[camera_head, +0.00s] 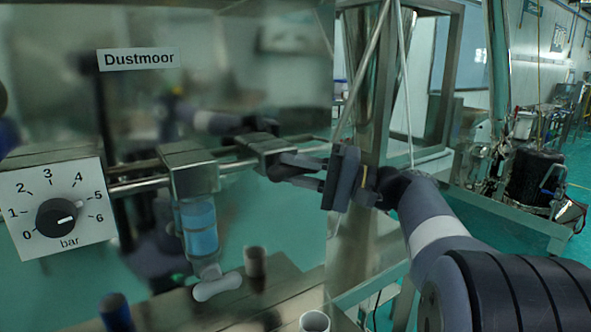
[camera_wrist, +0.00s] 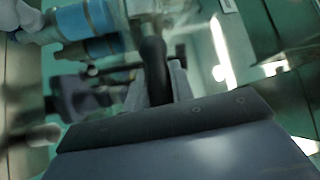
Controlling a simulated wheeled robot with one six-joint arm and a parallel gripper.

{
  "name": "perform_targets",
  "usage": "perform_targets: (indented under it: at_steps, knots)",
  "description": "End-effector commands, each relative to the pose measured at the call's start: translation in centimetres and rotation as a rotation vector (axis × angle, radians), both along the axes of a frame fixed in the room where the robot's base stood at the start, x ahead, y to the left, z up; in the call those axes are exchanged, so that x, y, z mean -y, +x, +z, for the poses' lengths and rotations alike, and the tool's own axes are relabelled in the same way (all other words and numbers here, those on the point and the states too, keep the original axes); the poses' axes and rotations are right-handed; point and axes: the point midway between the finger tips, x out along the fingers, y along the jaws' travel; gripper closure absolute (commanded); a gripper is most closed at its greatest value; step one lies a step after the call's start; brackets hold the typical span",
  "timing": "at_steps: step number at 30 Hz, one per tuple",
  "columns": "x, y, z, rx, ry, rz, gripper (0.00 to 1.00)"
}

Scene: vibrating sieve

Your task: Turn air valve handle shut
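The air valve (camera_head: 265,150) is a grey metal block at the right part of the horizontal pipe, in front of the shiny panel. My gripper (camera_head: 292,168) reaches it from the right, its fingers pointing left at the valve. In the wrist view the dark valve handle (camera_wrist: 153,68) runs from the valve body at the top down between my two light grey fingers (camera_wrist: 157,88). The fingers lie close on both sides of the handle and seem to be shut on it.
A regulator with a blue bowl (camera_head: 199,228) hangs from the pipe left of the valve. A bar dial (camera_head: 57,218) stands at far left, its pointer near 5. The panel is labelled Dustmoor (camera_head: 138,59). A white cup (camera_head: 314,321) is below. Frame posts (camera_head: 382,90) stand behind my gripper.

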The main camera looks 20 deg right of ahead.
Motion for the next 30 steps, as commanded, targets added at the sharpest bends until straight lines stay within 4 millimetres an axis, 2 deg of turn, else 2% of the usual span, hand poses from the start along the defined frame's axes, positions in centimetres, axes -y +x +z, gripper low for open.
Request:
perform_targets:
  at_steps: [1, 8, 20, 30]
  knots:
    - [0.01, 0.0, 0.0, 0.0, 0.0, 0.0, 0.81]
    - [0.01, 0.0, -0.01, 0.0, 0.0, 0.0, 1.0]
    - [0.01, -0.01, -0.1, 0.023, -0.071, 0.0, 1.0]
    - [0.0, -0.03, -0.1, 0.107, -0.323, 0.001, 1.0]
